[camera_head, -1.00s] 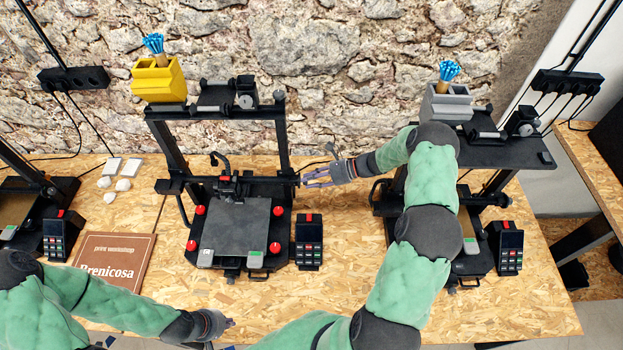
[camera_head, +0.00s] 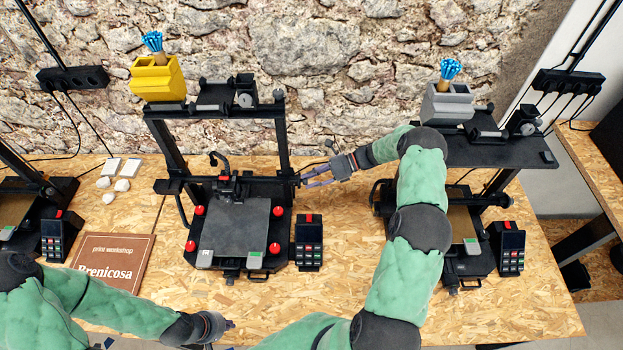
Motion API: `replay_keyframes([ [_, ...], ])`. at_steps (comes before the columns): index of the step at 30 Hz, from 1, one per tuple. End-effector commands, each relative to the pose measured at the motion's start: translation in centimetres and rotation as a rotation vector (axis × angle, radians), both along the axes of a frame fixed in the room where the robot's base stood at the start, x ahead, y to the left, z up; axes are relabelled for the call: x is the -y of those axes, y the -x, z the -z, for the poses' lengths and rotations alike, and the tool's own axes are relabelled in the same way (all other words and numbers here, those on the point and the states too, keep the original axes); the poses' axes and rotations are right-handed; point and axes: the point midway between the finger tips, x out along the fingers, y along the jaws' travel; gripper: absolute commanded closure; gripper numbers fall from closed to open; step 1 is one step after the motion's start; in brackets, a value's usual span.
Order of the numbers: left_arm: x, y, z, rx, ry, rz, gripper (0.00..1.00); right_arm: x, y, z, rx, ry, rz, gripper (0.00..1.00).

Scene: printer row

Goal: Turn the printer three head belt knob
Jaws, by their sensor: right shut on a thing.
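The middle printer (camera_head: 164,140) has a black frame, a dark bed and red corner knobs. Its crossbar ends at the right in a small dark head belt knob (camera_head: 297,180). My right gripper (camera_head: 305,180) reaches in from the right, with its grey-purple fingers shut on this knob. The fingers hide part of the knob, so how far it is turned cannot be told. My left gripper (camera_head: 229,324) is low at the front edge of the table, away from the printers. Its fingers are too small to tell open from shut.
A control box (camera_head: 308,243) stands right of the middle printer. Another printer (camera_head: 515,158) stands at the right, partly behind my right arm. A brown book (camera_head: 110,262) lies at the left. A yellow bin (camera_head: 158,82) sits on the middle printer's frame.

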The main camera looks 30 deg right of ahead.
Motion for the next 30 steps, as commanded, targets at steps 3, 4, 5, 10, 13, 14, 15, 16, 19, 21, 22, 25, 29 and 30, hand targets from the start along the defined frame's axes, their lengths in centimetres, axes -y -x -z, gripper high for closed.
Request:
replay_keyframes([
  [3,0.0,0.0,0.0,0.000,0.000,0.000,1.00,0.2,-0.4,-0.4,0.007,0.003,0.007,1.00],
  [4,0.0,0.0,0.0,0.000,0.000,0.000,1.00,0.2,-0.4,-0.4,0.007,0.003,0.007,1.00],
  [5,0.0,0.0,0.0,0.000,0.000,0.000,1.00,0.2,-0.4,-0.4,0.007,0.004,0.007,1.00],
  [10,0.0,0.0,0.0,0.000,0.000,0.000,1.00,0.3,-0.4,-0.4,0.008,0.005,0.007,1.00],
  [13,0.0,0.0,0.0,0.000,0.000,0.000,1.00,0.3,-0.4,-0.4,0.008,0.005,0.007,0.49],
  [14,0.0,0.0,0.0,0.000,0.000,0.000,1.00,0.3,-0.4,-0.4,0.008,0.005,0.007,0.48],
  [15,0.0,0.0,0.0,0.000,0.000,0.000,1.00,0.2,-0.4,-0.3,0.006,0.004,0.006,0.48],
  [16,0.0,0.0,0.0,0.000,0.000,0.000,1.00,0.2,-0.3,-0.3,0.005,0.004,0.006,0.48],
  [19,0.0,0.0,0.0,0.000,0.000,0.000,1.00,0.2,-0.2,-0.2,0.003,0.002,0.004,0.48],
  [21,0.0,0.0,0.0,0.000,0.000,0.000,1.00,0.1,-0.2,-0.2,0.003,0.002,0.004,0.48],
  [22,0.0,0.0,0.0,0.000,0.000,0.000,1.00,0.1,-0.2,-0.2,0.003,0.002,0.004,0.48],
  [25,0.0,0.0,0.0,0.000,0.000,0.000,1.00,0.1,-0.2,-0.5,0.002,0.002,0.003,0.48],
  [29,0.0,0.0,0.0,0.000,0.000,0.000,1.00,0.2,-0.2,-2.0,0.003,0.003,0.003,0.48],
  [30,0.0,0.0,0.0,0.000,0.000,0.000,1.00,0.2,-0.2,-2.7,0.003,0.004,0.004,0.48],
])
